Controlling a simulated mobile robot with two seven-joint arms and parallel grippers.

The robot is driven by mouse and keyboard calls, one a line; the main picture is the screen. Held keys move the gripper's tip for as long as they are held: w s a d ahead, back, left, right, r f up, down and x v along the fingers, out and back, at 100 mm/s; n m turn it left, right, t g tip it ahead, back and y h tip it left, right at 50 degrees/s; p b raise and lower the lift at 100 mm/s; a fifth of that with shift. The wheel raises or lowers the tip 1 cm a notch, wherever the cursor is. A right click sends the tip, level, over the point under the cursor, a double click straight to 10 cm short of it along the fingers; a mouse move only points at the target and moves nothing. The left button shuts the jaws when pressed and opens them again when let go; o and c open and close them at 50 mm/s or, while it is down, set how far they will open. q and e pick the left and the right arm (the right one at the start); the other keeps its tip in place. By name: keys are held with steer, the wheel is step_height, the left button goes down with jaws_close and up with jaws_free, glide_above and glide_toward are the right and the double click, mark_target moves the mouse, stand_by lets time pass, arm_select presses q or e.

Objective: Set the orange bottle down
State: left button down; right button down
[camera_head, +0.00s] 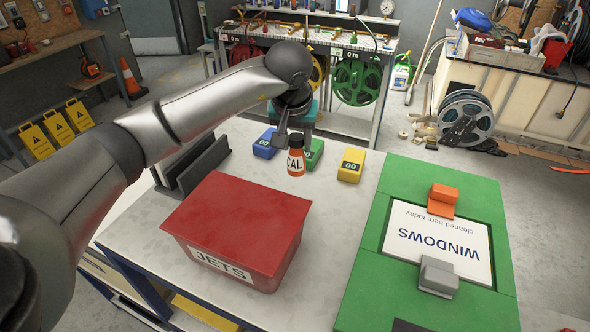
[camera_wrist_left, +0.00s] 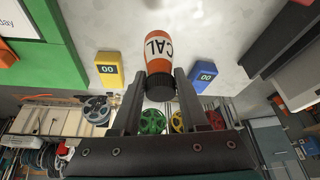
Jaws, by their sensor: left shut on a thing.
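The orange bottle (camera_head: 296,165) has a black cap and a white band reading CAL. It is upright in the head view. My left gripper (camera_head: 287,133) is shut on it near the cap, above the white tabletop (camera_head: 330,205). In the left wrist view the bottle (camera_wrist_left: 158,52) lies between the two dark fingers of the gripper (camera_wrist_left: 157,88), cap toward the palm. I cannot tell whether its base touches the table. My right gripper is not in view.
A blue block (camera_head: 265,145), a green block (camera_head: 315,152) and a yellow block (camera_head: 351,165) stand around the bottle. A red JETS box (camera_head: 240,220) is in front. A green board (camera_head: 385,240) with a WINDOWS sign lies right. Tabletop between box and board is clear.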

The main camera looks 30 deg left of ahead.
mark_target(296, 170)
arm_select(q)
step_height(296, 170, down, 8)
steer(key=shift+f, duration=0.1)
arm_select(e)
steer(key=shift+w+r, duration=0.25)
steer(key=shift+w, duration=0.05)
arm_select(q)
steer(key=c, duration=0.9)
jaws_free()
steer(key=shift+f, duration=0.1)
steer(key=o, duration=0.5)
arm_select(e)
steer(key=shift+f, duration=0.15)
arm_select(q)
steer(key=shift+r, duration=0.4)
steer(key=v, duration=1.1)
steer(key=shift+s+d+r, duration=0.1)
steer(key=shift+s+r, duration=0.05)
steer(key=shift+r, duration=0.1)
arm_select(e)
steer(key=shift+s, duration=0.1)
